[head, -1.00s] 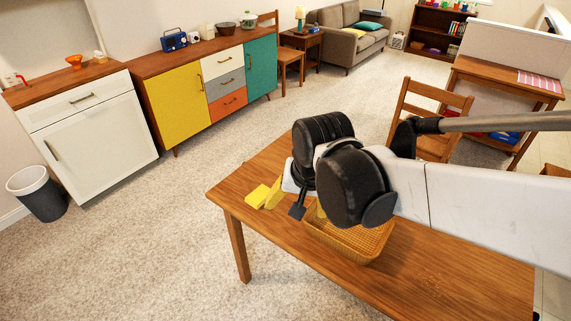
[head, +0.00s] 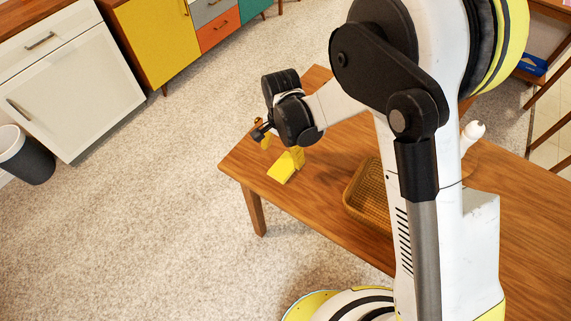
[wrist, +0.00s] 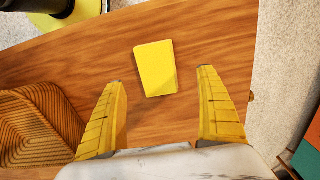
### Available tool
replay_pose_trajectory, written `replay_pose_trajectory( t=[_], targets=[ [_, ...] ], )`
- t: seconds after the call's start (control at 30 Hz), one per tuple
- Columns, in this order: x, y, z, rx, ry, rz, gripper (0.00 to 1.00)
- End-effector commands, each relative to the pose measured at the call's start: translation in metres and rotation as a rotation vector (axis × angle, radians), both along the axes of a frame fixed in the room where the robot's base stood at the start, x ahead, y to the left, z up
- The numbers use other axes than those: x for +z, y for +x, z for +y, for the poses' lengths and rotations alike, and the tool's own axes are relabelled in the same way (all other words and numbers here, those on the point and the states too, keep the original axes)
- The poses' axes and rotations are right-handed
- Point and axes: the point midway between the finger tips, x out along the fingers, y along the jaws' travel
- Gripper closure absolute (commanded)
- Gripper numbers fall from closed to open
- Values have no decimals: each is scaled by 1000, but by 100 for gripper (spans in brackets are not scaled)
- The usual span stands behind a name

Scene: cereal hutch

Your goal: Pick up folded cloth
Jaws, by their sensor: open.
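The folded cloth is a flat yellow rectangle (head: 281,174) lying on the wooden table (head: 320,205) near its left front edge. In the wrist view the cloth (wrist: 155,68) lies ahead of my gripper (wrist: 161,76), roughly centred between the two yellow fingers and a little beyond the fingertips. My gripper is open and empty, with its fingers spread wider than the cloth. In the head view my gripper (head: 281,153) hangs over the table's left end by the cloth, and its wrist partly hides the fingers. The gap between fingers and cloth is hard to judge.
A woven basket (head: 362,212) stands on the table to the right of the cloth, partly hidden by my arm; it also shows at left in the wrist view (wrist: 72,122). A white bottle (head: 473,131) stands farther right. Bare tabletop surrounds the cloth.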

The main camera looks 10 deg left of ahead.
Motion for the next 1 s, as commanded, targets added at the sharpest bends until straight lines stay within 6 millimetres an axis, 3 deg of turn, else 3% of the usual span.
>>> replay_pose_trajectory(
  t=[0.43, 0.7, 0.73, 0.9, 1.0],
  targets=[
    [-58, 0, -5, 1, 1, 0, 15],
    [-63, 0, -5, 1, 0, -1, 15],
    [-63, 0, -5, 1, 0, -1, 18],
    [-63, 0, -5, 1, 0, -1, 70],
    [-63, 0, -6, 1, 0, -1, 70]
  ],
)
